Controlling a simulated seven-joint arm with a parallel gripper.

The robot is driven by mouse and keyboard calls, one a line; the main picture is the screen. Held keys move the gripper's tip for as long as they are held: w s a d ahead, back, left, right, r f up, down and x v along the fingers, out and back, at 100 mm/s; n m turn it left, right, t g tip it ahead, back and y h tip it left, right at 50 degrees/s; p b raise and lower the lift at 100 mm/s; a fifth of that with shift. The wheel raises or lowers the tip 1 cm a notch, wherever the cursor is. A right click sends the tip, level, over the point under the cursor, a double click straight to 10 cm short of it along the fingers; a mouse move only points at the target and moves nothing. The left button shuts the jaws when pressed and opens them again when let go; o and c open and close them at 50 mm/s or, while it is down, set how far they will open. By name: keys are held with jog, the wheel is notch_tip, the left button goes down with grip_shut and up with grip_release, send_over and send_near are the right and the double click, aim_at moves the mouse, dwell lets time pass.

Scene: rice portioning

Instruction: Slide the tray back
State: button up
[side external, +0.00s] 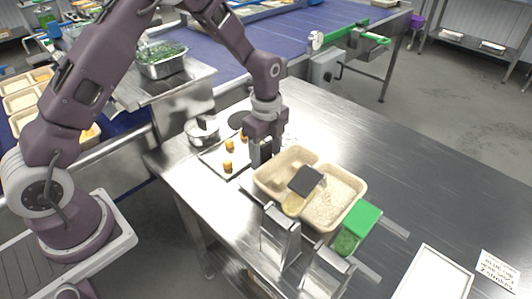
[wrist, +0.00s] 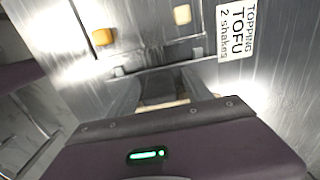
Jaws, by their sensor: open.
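A beige tray (side external: 262,178) with two visible compartments sits near the table's front edge, in the side external view. White rice (side external: 332,205) fills its right compartment. A dark square piece (side external: 306,180) and a yellowish item (side external: 295,204) are over its middle; whether they touch it I cannot tell. My gripper (side external: 262,158) points down just beyond the tray's left end, open; contact with the tray is unclear. In the wrist view my gripper (wrist: 160,85) shows grey fingers above its purple body, with a sliver of beige between them.
A flat metal sheet with orange cubes (side external: 228,166) lies left of my gripper; a cube (wrist: 103,37) shows in the wrist view beside a TOFU label (wrist: 237,30).

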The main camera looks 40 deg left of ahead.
grip_shut()
dwell(1.3)
